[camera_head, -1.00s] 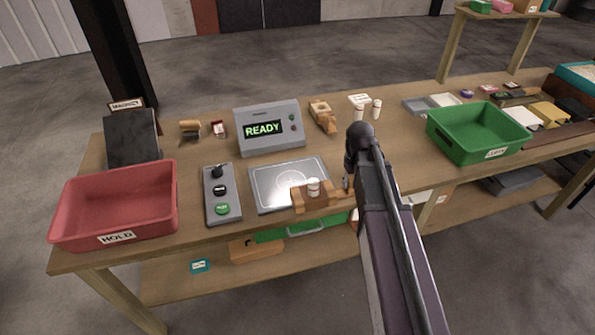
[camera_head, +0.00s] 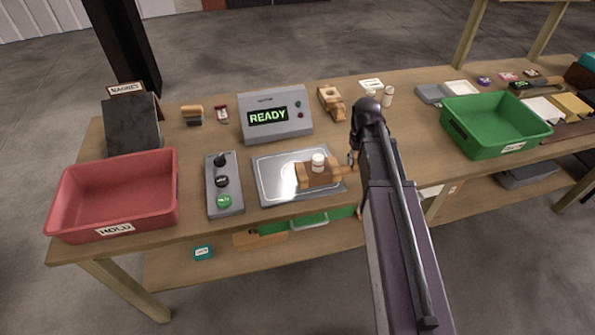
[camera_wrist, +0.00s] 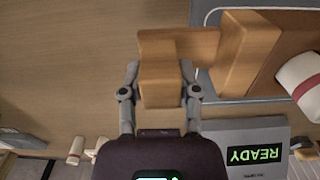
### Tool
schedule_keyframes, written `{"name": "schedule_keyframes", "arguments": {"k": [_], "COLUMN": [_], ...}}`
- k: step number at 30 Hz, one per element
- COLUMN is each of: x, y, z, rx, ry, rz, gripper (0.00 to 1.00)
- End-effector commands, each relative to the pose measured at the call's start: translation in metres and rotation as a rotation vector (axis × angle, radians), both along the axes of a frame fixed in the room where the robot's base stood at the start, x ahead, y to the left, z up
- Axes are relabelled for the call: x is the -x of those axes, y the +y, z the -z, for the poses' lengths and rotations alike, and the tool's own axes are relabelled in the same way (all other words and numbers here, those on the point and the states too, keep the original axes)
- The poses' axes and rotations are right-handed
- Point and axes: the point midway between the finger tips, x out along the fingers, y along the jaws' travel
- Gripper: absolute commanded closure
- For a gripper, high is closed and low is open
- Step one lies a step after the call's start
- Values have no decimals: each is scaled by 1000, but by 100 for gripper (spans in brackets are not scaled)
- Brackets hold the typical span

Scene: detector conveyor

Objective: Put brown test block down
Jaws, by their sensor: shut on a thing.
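The brown test block (camera_head: 318,175) has lighter wooden end pieces and a white cylinder (camera_head: 318,161) on top. It is over the right part of the metal plate (camera_head: 275,185); I cannot tell whether it touches the plate. My gripper (camera_head: 353,164) is at its right end. In the wrist view, my gripper (camera_wrist: 160,88) is shut on the block's pale wooden handle (camera_wrist: 160,72). The brown body (camera_wrist: 285,45) and the cylinder with a red band (camera_wrist: 302,82) show at the right there.
A grey box reading READY (camera_head: 275,128) stands behind the plate. A button panel (camera_head: 223,185) is left of it, then a red HOLD bin (camera_head: 115,195). A green bin (camera_head: 495,125) is at the right. A wooden piece (camera_head: 331,102) and small bottles (camera_head: 388,96) lie behind.

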Motion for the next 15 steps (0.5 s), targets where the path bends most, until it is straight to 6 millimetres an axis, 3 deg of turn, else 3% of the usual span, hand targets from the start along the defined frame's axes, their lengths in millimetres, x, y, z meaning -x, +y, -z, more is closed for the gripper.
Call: {"name": "schedule_keyframes", "arguments": {"k": [8,15], "x": [4,31], "y": [-4,6], "z": [-1,-5], "rx": [-1,-3], "ry": [0,1], "rz": [6,4], "gripper": [100,100]}}
